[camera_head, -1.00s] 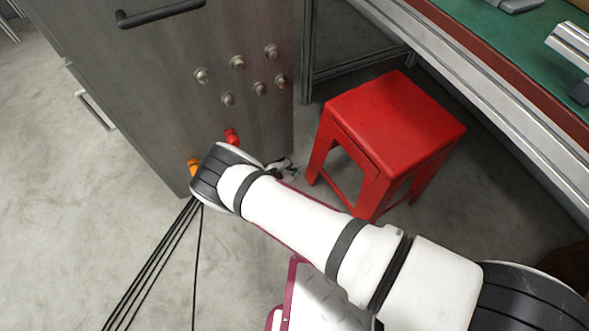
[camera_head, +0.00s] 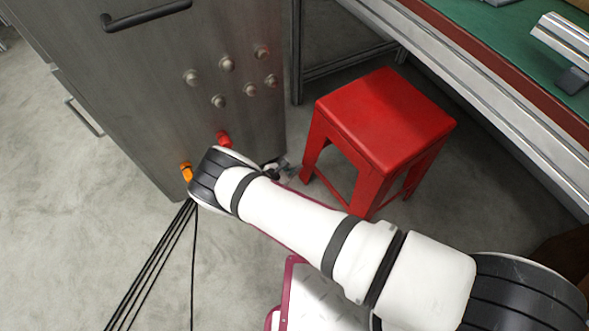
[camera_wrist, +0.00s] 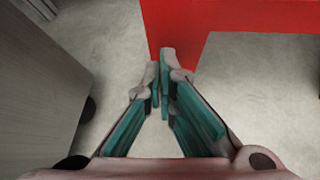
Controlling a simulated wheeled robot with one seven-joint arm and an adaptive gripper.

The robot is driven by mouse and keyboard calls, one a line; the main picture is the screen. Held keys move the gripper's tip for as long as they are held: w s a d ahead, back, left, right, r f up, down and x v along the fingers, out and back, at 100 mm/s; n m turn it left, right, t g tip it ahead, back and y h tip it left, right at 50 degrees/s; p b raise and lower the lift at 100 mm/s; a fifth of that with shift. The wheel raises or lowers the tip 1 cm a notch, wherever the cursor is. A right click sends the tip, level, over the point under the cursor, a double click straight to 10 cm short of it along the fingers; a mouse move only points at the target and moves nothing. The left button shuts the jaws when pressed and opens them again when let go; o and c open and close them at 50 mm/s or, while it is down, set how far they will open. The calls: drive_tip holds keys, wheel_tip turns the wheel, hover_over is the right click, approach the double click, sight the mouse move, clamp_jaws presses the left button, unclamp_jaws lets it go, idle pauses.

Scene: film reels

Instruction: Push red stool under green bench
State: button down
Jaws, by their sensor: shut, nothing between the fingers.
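The red stool (camera_head: 385,118) stands upright on the floor, right of centre in the head view, in front of the near edge of the green bench (camera_head: 470,32). The bench has a green top, red-brown edge and grey frame. My gripper (camera_head: 284,169) is low beside the stool's left leg, partly hidden by my arm. In the wrist view my gripper (camera_wrist: 161,78) has its teal-padded fingers shut with nothing between them. The red stool (camera_wrist: 235,14) fills the top right there, one leg just beyond the fingertips. I cannot tell whether they touch it.
A metal cabinet (camera_head: 150,80) with knobs and a red and an orange plug stands close left of my gripper; it also shows in the wrist view (camera_wrist: 38,85). Black cables (camera_head: 160,262) run along the floor. Open floor (camera_head: 60,190) lies at left.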

sight(307, 162)
drive_tip(key=shift+d, duration=0.15)
idle(0.3)
drive_tip(key=shift+w+d+p, duration=0.5)
drive_tip(key=shift+w+d, duration=2.6)
drive_tip(key=shift+d, duration=1.6)
drive_tip(key=shift+s+a+r, duration=0.35)
drive_tip(key=shift+s+a, duration=0.3)
drive_tip(key=shift+a, duration=0.35)
drive_tip(key=shift+s+a+r, duration=0.3)
drive_tip(key=shift+s+a, duration=0.3)
drive_tip(key=shift+a, duration=0.4)
drive_tip(key=shift+s+a+r, duration=0.35)
drive_tip(key=shift+s+a, duration=0.3)
drive_tip(key=shift+a, duration=0.35)
drive_tip(key=shift+s, duration=0.1)
